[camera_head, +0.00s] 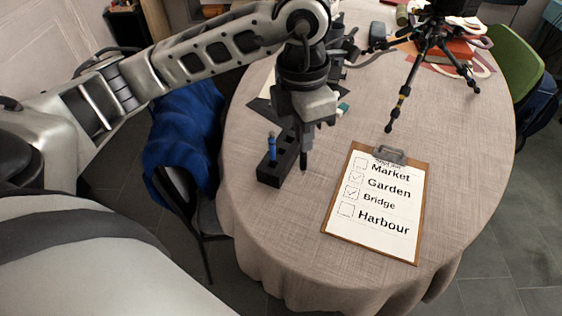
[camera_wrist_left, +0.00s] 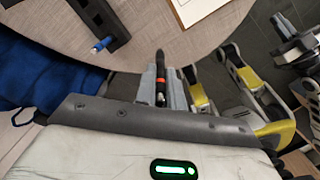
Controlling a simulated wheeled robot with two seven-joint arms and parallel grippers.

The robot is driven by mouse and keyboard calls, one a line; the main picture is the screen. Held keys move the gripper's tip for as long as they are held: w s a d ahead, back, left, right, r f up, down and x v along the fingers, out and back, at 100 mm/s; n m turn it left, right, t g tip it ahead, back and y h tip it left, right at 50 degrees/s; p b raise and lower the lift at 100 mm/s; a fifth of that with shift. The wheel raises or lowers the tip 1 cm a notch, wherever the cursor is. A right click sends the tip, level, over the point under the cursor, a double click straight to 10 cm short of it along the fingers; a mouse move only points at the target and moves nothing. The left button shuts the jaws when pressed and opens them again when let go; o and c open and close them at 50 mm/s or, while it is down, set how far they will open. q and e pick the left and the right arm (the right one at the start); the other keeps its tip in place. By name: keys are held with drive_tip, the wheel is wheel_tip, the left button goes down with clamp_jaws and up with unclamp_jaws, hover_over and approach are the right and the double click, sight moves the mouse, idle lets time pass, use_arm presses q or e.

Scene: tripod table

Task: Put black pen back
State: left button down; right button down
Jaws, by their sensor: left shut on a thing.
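My left gripper (camera_head: 308,132) is shut on the black pen (camera_head: 304,160). The pen points down, just right of the black pen holder (camera_head: 268,181). In the left wrist view, the black pen (camera_wrist_left: 160,85) with an orange-red band sits between the fingers of my left gripper (camera_wrist_left: 163,92). The holder is a dark block with square openings, and a blue pen (camera_head: 272,147) stands upright in its near end. The holder (camera_wrist_left: 98,12) and blue pen (camera_wrist_left: 99,46) also show at the upper left of the wrist view. My right gripper is not in view.
A clipboard (camera_head: 424,200) lies right of the holder; Garden and Bridge are ticked on its sheet. A black tripod (camera_head: 430,45) stands at the back of the round table (camera_head: 470,150). A chair with blue cloth (camera_head: 185,135) is at the left.

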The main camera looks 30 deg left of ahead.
use_arm(q)
drive_tip(key=n, duration=0.5)
drive_tip(key=shift+r, duration=0.15)
drive_tip(key=n, duration=0.3)
drive_tip(key=shift+a+r+n+y, duration=0.1)
drive_tip(key=shift+a+n+y, duration=0.2)
drive_tip(key=shift+n, duration=0.1)
drive_tip(key=w+a+f, duration=0.9)
drive_tip(key=a+f, duration=0.1)
drive_tip(key=f, duration=0.3)
drive_tip(key=shift+w, duration=0.25)
